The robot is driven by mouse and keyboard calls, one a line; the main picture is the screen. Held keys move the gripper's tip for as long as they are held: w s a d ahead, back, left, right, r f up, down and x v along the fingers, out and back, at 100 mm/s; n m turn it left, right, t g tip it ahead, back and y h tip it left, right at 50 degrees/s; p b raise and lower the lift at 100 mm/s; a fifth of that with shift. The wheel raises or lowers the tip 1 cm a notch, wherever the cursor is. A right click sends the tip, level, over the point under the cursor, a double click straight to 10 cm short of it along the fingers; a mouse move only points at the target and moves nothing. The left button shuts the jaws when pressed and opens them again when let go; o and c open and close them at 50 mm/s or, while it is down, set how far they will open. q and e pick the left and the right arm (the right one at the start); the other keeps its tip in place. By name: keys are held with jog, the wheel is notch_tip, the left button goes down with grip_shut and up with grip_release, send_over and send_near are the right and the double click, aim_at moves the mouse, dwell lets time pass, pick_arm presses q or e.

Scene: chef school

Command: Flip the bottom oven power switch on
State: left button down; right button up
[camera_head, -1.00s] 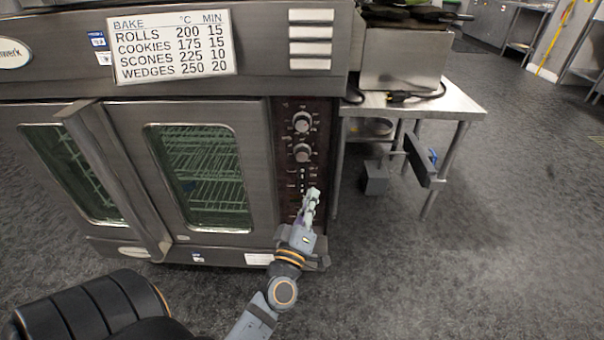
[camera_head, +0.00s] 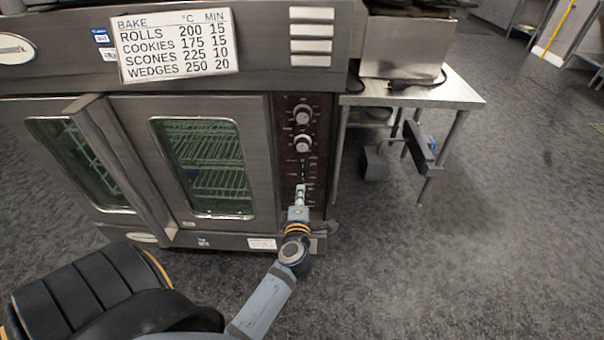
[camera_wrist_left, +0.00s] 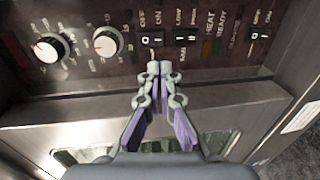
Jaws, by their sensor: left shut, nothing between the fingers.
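The oven (camera_head: 195,106) has a dark control panel (camera_head: 286,136) on its right side, with two round knobs above a column of small switches. In the left wrist view the panel runs sideways, with the knobs (camera_wrist_left: 106,41) at left. A switch near the knobs (camera_wrist_left: 152,41), under OFF and ON labels, is just beyond my fingertips. Another switch (camera_wrist_left: 186,37) is to its right, and a third (camera_wrist_left: 262,33) sits near the right end. My left gripper (camera_head: 301,187) is shut and empty, its tips (camera_wrist_left: 159,68) at the panel; contact is unclear. My right gripper is not in view.
A metal side table (camera_head: 455,90) stands right of the oven, with a grey appliance (camera_head: 400,50) on top. The oven door handle (camera_head: 112,165) juts out left of the panel. Open floor (camera_head: 480,250) lies to the right.

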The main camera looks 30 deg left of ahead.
aim_at(302, 167)
pick_arm(q)
jog(key=b+x, duration=0.2)
jog(key=x, duration=0.8)
jog(key=shift+a+f+b, duration=0.1)
jog(key=shift+b, duration=0.3)
jog(key=shift+w+a, duration=0.1)
jog(key=shift+w, duration=0.05)
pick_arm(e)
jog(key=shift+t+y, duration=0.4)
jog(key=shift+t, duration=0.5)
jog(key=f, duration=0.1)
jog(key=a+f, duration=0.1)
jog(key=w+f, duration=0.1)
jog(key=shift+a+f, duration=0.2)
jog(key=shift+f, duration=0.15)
